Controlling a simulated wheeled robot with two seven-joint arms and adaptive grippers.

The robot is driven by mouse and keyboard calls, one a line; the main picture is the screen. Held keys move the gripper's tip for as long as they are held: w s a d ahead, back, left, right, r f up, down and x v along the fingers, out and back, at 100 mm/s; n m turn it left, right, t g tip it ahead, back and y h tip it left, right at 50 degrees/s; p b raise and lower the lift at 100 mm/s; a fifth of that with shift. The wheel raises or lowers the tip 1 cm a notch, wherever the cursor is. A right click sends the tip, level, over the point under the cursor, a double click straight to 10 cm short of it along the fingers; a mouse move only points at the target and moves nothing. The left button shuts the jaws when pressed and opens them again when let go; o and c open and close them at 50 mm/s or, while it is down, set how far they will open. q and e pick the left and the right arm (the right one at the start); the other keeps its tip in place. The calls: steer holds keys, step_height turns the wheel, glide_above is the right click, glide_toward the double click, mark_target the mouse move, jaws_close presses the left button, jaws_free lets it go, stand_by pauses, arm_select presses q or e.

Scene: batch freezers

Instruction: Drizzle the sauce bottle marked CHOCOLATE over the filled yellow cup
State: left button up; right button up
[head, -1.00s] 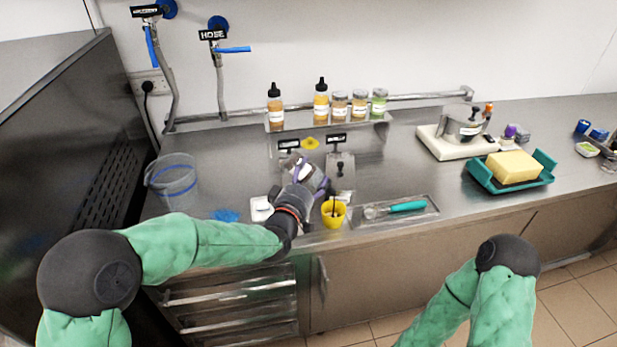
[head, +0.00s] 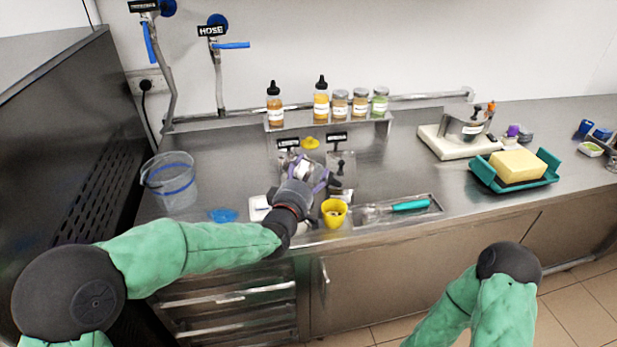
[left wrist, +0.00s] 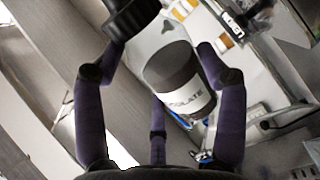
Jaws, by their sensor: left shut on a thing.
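My left gripper (head: 312,176) has purple fingers and is shut on the sauce bottle (head: 302,172), held above the counter just behind and left of the yellow cup. In the left wrist view the bottle (left wrist: 168,62) is clear with a black cap (left wrist: 130,17), dark contents and a label on which "OLATE" can be read. It lies tilted between the fingers. The yellow cup (head: 334,220) stands upright near the counter's front edge, with pale and dark contents at its mouth. My right arm shows at lower right, but its gripper is out of view.
A tray (head: 375,222) with a teal-handled tool lies right of the cup. Several bottles and jars stand on the rear shelf (head: 330,122). A clear bucket (head: 172,182) and blue cloth (head: 223,215) are at left; a teal tray (head: 548,174) with a yellow block is at right.

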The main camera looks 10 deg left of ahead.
arm_select(q)
steer(key=shift+r, duration=0.1)
stand_by(0.4)
steer(key=shift+r+n+b, duration=0.4)
steer(key=shift+n+b, duration=0.3)
steer(key=shift+n, duration=0.15)
steer(key=shift+r+n+b, duration=0.35)
steer(key=shift+n+b, duration=0.35)
steer(key=shift+n, duration=0.15)
steer(key=shift+r+n+b, duration=0.5)
steer(key=shift+n+b, duration=0.15)
steer(key=shift+n, duration=0.15)
steer(key=shift+r+n+b, duration=0.3)
steer(key=shift+n+b, duration=0.3)
steer(key=shift+r+n, duration=0.45)
steer(key=shift+n, duration=0.05)
steer(key=shift+r+n, duration=0.75)
steer(key=shift+n, duration=0.35)
